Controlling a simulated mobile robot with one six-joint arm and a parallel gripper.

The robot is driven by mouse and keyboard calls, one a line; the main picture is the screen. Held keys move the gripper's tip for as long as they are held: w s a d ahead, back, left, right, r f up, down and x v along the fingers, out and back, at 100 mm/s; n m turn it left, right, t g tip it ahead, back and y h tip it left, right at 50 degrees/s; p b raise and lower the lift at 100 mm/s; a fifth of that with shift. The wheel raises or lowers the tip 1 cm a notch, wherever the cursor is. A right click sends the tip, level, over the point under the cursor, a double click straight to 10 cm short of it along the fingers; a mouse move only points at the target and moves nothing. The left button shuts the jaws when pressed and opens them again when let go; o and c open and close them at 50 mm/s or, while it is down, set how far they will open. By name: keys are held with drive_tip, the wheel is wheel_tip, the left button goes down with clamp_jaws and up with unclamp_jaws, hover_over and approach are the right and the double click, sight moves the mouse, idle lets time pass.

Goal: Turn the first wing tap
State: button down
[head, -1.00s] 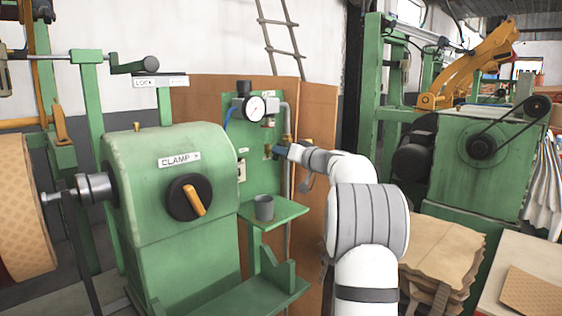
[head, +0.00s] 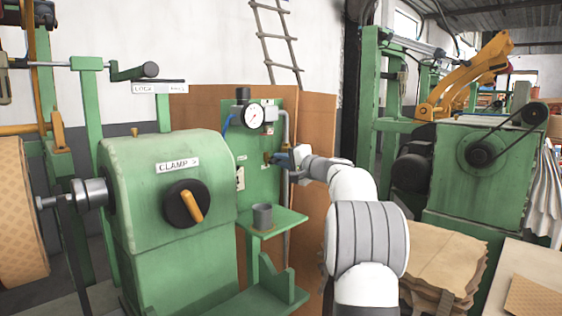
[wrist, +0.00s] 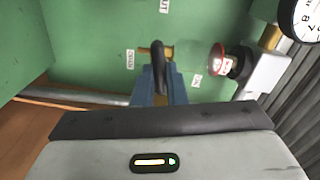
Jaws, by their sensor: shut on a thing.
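The wing tap (wrist: 157,62) has a dark curved handle and a brass stem in the wrist view, on the green panel. The blue fingers of my gripper (wrist: 160,86) are shut on the handle, one on each side. In the head view my gripper (head: 282,159) reaches the panel from the right, below the gauge. The small brownish tap body (head: 267,157) shows just left of the fingers, and its handle is hidden there.
A pressure gauge (head: 253,116) sits above the gripper, and a red-rimmed knob (wrist: 217,57) is close to its right in the wrist view. A grey cup (head: 262,217) stands on the green shelf (head: 288,222) below. The clamp machine (head: 165,240) is at the left.

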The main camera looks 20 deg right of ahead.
drive_tip(key=shift+m, duration=1.1)
drive_tip(key=c, duration=1.5)
unclamp_jaws()
drive_tip(key=shift+o, duration=0.2)
drive_tip(key=v, duration=0.7)
drive_tip(key=shift+s, duration=0.35)
drive_tip(key=shift+d, duration=0.1)
